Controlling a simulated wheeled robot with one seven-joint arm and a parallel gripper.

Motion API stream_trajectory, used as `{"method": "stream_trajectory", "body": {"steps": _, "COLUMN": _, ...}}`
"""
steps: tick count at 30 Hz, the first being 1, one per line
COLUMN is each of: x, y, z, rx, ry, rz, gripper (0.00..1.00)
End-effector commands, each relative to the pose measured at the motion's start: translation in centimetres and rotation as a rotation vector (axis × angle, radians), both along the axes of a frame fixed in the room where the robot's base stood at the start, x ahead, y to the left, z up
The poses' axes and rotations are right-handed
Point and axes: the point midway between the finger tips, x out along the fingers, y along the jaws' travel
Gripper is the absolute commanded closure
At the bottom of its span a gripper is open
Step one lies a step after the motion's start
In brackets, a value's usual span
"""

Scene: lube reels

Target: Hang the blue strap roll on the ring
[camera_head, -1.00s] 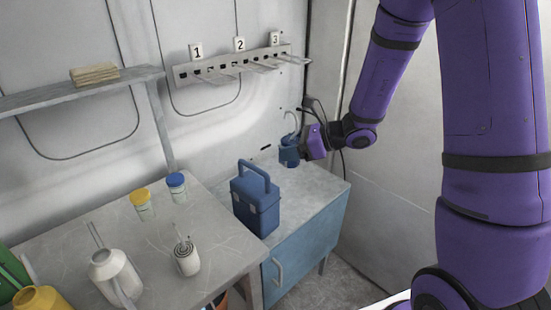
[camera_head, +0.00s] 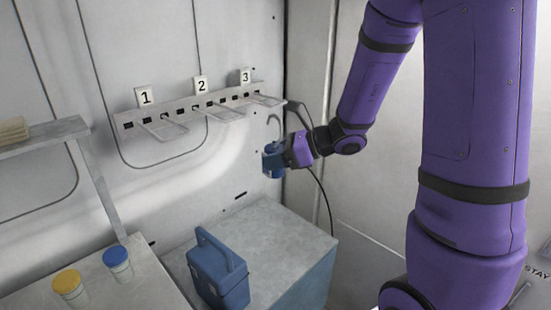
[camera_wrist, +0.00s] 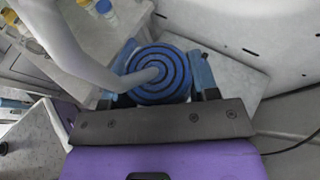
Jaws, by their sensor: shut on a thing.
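My gripper (camera_head: 287,156) is shut on the blue strap roll (camera_head: 272,160), holding it in the air near the back corner. In the wrist view the roll (camera_wrist: 165,82) shows its blue and black spiral face between the two fingers (camera_wrist: 162,92). A pale curved hook (camera_head: 277,125) rises above the roll in the head view. In the wrist view the hook (camera_wrist: 75,45) runs from the roll's centre toward the upper left. I cannot clearly make out a separate ring.
A wall rail (camera_head: 185,113) with prongs and number plates 1, 2 and 3 is left of and above the roll. A blue toolbox (camera_head: 218,270) stands on the cabinet (camera_head: 290,245) below. Jars with yellow (camera_head: 67,281) and blue (camera_head: 115,256) lids stand at lower left.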

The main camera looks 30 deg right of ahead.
Motion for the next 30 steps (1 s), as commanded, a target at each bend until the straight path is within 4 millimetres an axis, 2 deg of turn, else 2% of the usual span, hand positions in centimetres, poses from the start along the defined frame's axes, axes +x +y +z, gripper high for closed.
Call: {"method": "stream_trajectory", "body": {"steps": 30, "x": 6.7, "y": 2.2, "z": 0.0, "rx": 0.000, "ry": 0.000, "rz": 0.001, "gripper": 0.75}}
